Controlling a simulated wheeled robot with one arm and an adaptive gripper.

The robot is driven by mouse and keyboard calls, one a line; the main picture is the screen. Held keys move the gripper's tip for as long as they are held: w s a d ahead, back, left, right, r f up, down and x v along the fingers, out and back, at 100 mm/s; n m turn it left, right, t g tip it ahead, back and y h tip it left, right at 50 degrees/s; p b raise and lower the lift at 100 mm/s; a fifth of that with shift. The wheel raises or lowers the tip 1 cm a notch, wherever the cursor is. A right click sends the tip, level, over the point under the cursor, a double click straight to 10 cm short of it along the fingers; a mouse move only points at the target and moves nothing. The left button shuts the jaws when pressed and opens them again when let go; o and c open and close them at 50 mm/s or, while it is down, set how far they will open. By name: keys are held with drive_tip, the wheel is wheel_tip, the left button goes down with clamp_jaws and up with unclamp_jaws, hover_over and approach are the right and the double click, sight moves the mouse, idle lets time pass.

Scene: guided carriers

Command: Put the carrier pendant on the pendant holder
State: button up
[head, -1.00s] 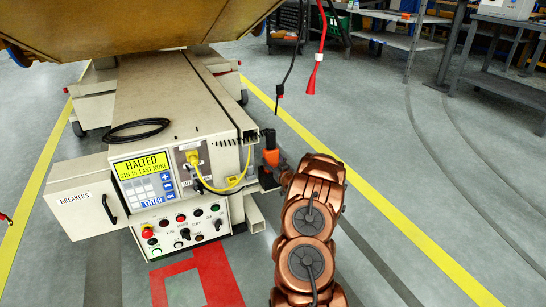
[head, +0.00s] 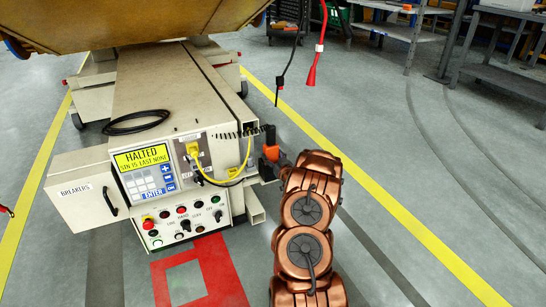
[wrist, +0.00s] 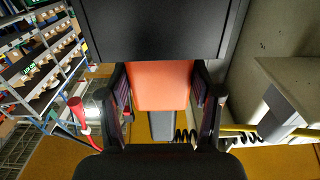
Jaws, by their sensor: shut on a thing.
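The carrier pendant (wrist: 160,86) is an orange body with a dark grey lower part, and a black coiled cord shows beside it in the wrist view. My gripper (wrist: 162,98) is shut on its orange body, one finger on each side. In the head view the orange pendant (head: 271,153) is at the right end of the carrier (head: 155,85), beside its control panel, with its black top up. My arm partly hides it there. I cannot clearly make out the pendant holder; a grey block (wrist: 284,106) juts from the beige carrier wall right of the pendant in the wrist view.
A yellow cable (head: 240,170) loops from the panel beside the pendant. A black cable and a red-ended cable (head: 312,70) hang behind. The breakers door (head: 85,193) stands open at left. Floor to the right is clear up to the workbenches (head: 510,75).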

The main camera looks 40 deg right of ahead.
drive_tip(key=shift+f, duration=1)
idle(0.4)
drive_tip(key=o, duration=1.8)
drive_tip(key=shift+f, duration=0.1)
drive_tip(key=shift+c, duration=0.2)
drive_tip(key=shift+s+a+f, duration=0.15)
drive_tip(key=shift+s, duration=0.4)
drive_tip(key=v, duration=1.1)
